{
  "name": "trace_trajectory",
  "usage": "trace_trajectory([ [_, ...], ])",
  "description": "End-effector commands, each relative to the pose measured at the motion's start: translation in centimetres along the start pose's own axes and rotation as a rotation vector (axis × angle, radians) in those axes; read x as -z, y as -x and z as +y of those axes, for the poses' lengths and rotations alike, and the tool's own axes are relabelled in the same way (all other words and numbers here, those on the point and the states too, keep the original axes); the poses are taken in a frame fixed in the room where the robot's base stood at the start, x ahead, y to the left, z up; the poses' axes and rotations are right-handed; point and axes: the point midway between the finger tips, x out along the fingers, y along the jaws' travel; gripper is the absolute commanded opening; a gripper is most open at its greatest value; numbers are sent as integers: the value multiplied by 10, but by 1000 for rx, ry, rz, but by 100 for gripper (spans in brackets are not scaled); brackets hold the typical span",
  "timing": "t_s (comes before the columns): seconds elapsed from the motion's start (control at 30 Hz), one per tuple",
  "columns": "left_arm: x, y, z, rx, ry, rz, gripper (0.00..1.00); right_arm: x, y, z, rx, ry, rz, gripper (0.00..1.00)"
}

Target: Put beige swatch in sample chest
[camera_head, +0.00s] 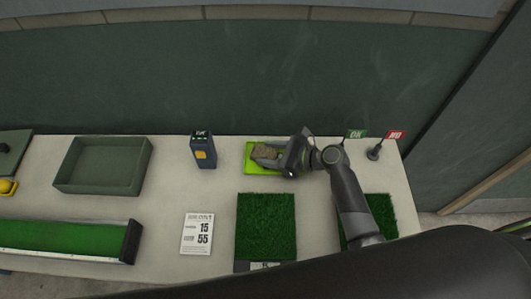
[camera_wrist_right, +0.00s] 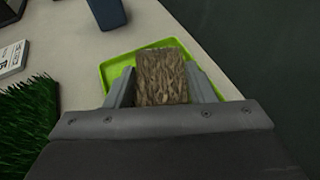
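The beige swatch (camera_head: 265,152) is a rough brown-beige piece at the lime-green tray (camera_head: 250,168); I cannot tell whether it touches the tray. My right gripper (camera_head: 285,157) reaches in from the right. In the right wrist view its fingers (camera_wrist_right: 161,88) press close on both sides of the swatch (camera_wrist_right: 161,75), with the green tray (camera_wrist_right: 115,68) behind. An open grey-green box (camera_head: 68,187), perhaps the sample chest, stands at the left; its visible floor is empty. My left gripper is out of view.
A blue device (camera_head: 203,152) stands left of the tray. A card (camera_head: 197,233) and turf squares (camera_head: 265,222) lie nearer. OK (camera_head: 356,134) and NO (camera_head: 396,135) flags stand at the right. A long green trough (camera_head: 60,238) lies front left. The wall is close behind.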

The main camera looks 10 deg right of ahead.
Motion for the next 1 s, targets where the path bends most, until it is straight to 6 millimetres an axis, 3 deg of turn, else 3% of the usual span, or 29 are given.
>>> trace_trajectory([
  [0.1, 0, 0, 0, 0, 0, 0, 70, 0, 0, 0, 0, 0, 0, 28],
  [0.37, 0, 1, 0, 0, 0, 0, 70, -4, 2, 0, 0, 2, -1, 28],
  [0.8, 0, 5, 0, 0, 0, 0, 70, -73, 30, 0, 2, 5, -1, 28],
  [1.0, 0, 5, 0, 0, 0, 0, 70, -91, 38, 0, 1, 2, 0, 28],
])
